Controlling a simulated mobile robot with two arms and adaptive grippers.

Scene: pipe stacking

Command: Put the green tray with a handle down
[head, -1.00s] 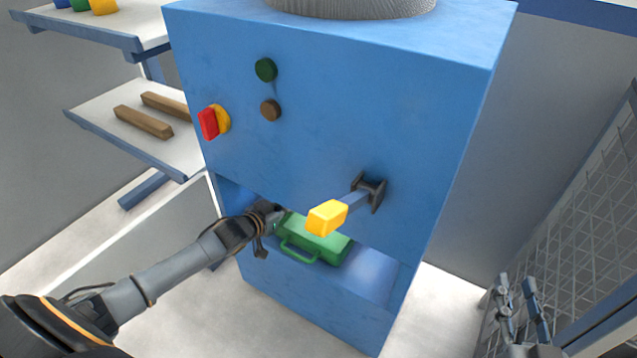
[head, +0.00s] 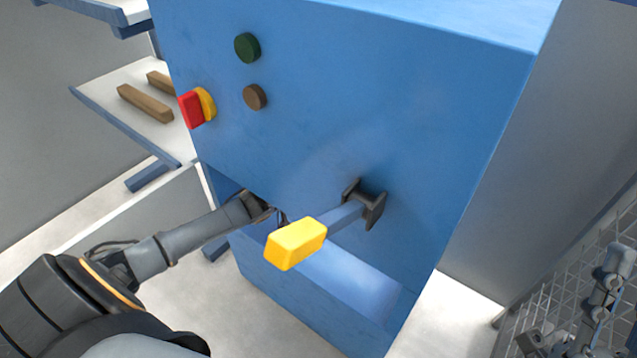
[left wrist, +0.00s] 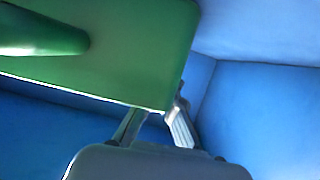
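The green tray with a handle fills the upper left of the left wrist view (left wrist: 130,65); its rounded green handle (left wrist: 40,33) is at the left edge. In the head view the tray is hidden behind the blue machine front and the yellow lever. My left gripper (left wrist: 155,118) is at the tray's lower right corner. One finger runs up to its edge and the other lies beside the corner; whether they clamp it is unclear. In the head view this gripper (head: 265,212) reaches into the machine's low opening. My right arm shows at the lower right, its finger state unclear.
The blue machine (head: 330,120) has a lower opening with a bare pale-blue floor (head: 350,285) at its right. A lever with a yellow grip (head: 295,243) juts out before it. A shelf with wooden bars (head: 145,103) is at left, a mesh fence (head: 520,322) at right.

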